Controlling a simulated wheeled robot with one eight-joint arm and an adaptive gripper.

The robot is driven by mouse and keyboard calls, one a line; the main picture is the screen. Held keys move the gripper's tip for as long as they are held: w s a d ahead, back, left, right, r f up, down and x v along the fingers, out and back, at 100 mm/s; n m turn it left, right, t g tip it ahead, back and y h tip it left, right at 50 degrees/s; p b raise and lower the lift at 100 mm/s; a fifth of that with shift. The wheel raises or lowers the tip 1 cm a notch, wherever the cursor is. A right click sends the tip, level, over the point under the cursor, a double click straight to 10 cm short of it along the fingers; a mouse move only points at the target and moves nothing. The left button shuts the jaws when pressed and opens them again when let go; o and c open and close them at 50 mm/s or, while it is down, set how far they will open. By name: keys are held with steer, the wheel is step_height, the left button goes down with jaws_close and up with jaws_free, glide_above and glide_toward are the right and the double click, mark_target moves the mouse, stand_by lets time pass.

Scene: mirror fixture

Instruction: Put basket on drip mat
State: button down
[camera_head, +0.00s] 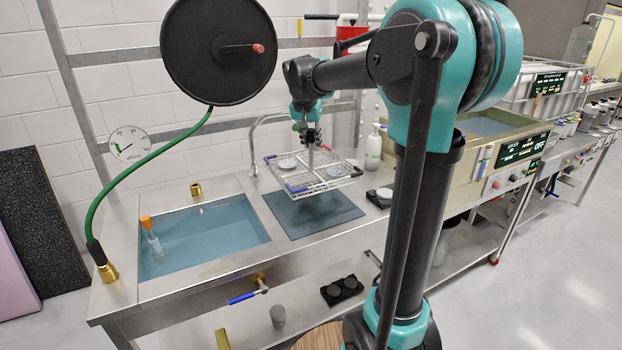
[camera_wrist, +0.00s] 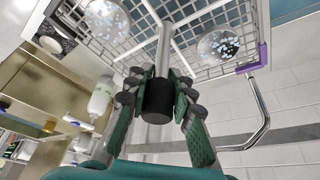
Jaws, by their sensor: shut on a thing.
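The wire basket (camera_head: 311,188) hangs in the air above the dark drip mat (camera_head: 312,211), seemingly level. It carries pale round discs (camera_head: 288,163); two show in the wrist view (camera_wrist: 218,44). My gripper (camera_head: 308,138) is shut on the basket's upright handle. In the wrist view the green fingers (camera_wrist: 157,100) close around the handle's black grip, and the basket's wire grid (camera_wrist: 190,62) is beyond it. The mat lies flat on the steel counter, right of the water sink. The basket covers the mat's far part in the head view.
A water-filled sink (camera_head: 205,238) with an orange-capped item (camera_head: 150,232) is left of the mat. A curved faucet (camera_head: 254,150) rises behind. A white bottle (camera_head: 373,150) and a black block with discs (camera_head: 381,196) stand to the right. A beige bath (camera_head: 480,165) is farther right.

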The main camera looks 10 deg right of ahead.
mark_target(311, 172)
step_height(311, 172, down, 12)
steer(key=shift+f, duration=0.15)
stand_by(0.4)
steer(key=shift+f, duration=0.1)
steer(key=c, duration=1.3)
jaws_free()
steer(key=v, duration=1.2)
steer(key=s+d+f+n+y, duration=0.1)
steer(key=s+d+f+n, duration=0.1)
steer(key=s+f, duration=0.9)
steer(key=s+d+f+n+y, duration=0.1)
steer(key=s+d+f+n, duration=0.2)
steer(key=s+f, duration=0.8)
steer(key=s+d, duration=0.1)
steer(key=s, duration=0.3)
steer(key=shift+s, duration=0.25)
steer(key=shift+f, duration=0.15)
